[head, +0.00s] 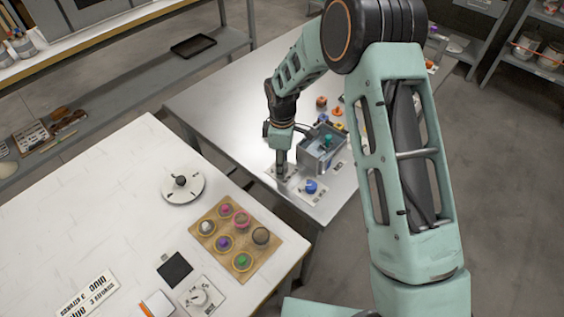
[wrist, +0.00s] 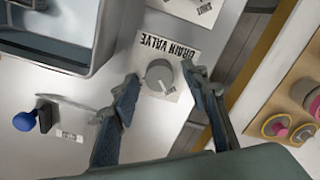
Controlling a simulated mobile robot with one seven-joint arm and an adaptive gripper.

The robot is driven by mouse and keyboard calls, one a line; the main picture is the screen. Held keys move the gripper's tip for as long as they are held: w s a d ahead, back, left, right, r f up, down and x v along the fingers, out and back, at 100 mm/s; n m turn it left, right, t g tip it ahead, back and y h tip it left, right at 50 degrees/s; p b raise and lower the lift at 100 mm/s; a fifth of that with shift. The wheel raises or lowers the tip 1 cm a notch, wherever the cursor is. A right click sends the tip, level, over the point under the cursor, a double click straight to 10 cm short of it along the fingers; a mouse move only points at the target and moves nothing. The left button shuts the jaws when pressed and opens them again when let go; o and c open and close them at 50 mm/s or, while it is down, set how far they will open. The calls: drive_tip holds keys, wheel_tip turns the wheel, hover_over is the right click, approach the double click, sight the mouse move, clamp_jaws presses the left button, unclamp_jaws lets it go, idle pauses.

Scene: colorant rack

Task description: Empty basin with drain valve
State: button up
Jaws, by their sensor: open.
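The drain valve is a round grey knob (wrist: 159,75) on a white plate labelled DRAIN VALVE (wrist: 160,48), in the wrist view. My gripper (wrist: 160,85) is open, with one finger on each side of the knob. I cannot tell whether either finger touches it. In the head view my gripper (head: 281,168) points down at the near edge of the metal table and hides most of the knob. The basin (head: 318,160) is a grey box just right of my gripper, with bluish contents and a teal item in it. Its rim and wall (wrist: 60,62) show at upper left in the wrist view.
A blue-knobbed control (head: 311,187) sits on a plate near the basin; a blue ball-ended lever (wrist: 26,121) shows in the wrist view. A wooden tray (head: 262,257) with several small pots stands on the white table, beside a white dial (head: 183,184). The metal table's left part is clear.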

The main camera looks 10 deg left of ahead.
drive_tip(key=shift+f, duration=0.15)
drive_tip(key=shift+c, duration=0.6)
clamp_jaws()
